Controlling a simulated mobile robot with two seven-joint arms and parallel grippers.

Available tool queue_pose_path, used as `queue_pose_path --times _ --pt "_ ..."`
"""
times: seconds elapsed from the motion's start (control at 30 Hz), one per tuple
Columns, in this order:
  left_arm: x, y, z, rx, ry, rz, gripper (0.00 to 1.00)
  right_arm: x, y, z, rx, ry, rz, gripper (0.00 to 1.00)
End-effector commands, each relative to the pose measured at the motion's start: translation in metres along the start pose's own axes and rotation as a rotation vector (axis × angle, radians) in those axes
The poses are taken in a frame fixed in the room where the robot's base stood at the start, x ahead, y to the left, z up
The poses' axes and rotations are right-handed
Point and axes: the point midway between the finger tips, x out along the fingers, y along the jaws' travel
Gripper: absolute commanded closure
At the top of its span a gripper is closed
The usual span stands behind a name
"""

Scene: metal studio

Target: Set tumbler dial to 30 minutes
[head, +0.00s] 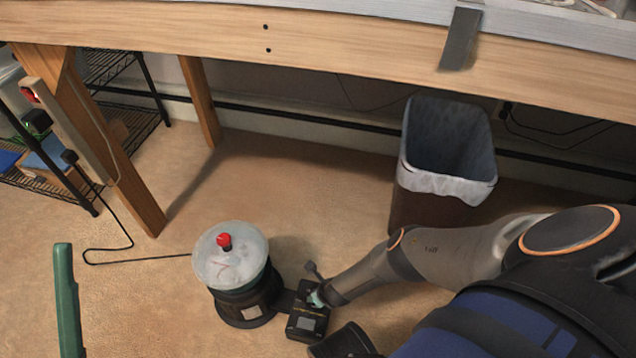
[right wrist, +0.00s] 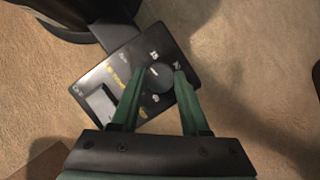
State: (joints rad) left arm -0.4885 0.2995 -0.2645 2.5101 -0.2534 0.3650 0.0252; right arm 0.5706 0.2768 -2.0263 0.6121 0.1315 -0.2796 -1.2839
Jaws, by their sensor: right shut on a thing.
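The rock tumbler (head: 232,270) stands on the floor, with a pale round lid and red knob on top. Its black control box (head: 306,322) is attached at its right side. In the right wrist view the box's dark panel (right wrist: 118,85) shows a round black dial (right wrist: 159,78) with small white numbers around it. A light mark on the dial is too small to read surely. My right gripper (right wrist: 161,70) has its two green fingers on either side of the dial, shut on it. In the head view the right gripper (head: 318,298) is at the box.
A lined trash bin (head: 445,150) stands behind my right arm. A wooden workbench (head: 330,50) crosses the back, with legs at left. A wire shelf (head: 125,105) and a cord (head: 125,262) are at left. A green upright piece (head: 66,300) is at lower left. Carpet between is clear.

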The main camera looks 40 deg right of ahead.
Motion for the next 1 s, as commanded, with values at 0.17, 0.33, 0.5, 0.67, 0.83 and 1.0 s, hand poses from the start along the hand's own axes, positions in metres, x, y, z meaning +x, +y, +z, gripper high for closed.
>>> queue_pose_path --times 0.17,0.33,0.5,0.67,0.83,1.0 --pt "-0.0003 0.0002 0.0002 0.002 0.000 0.004 0.16 0.0000 -0.0005 -0.0003 0.000 0.000 -0.001 0.87" --pt "-0.0004 0.0002 0.0002 0.003 0.000 0.004 0.16 0.0000 -0.0006 -0.0004 0.000 0.000 -0.001 1.00" --pt "-0.0004 0.0001 0.0001 0.003 0.000 0.004 0.16 0.0001 -0.0006 -0.0005 0.004 0.001 -0.003 1.00" --pt "-0.0004 0.0002 0.0002 0.003 0.000 0.004 0.16 0.0001 0.0001 -0.0008 0.039 0.001 -0.016 1.00" --pt "-0.0005 0.0003 0.0001 0.002 0.000 0.004 0.16 0.0002 0.0011 -0.0014 0.122 0.002 -0.051 1.00" --pt "-0.0005 0.0005 0.0001 0.002 0.000 0.005 0.16 0.0002 0.0015 -0.0012 0.236 0.002 -0.098 1.00"
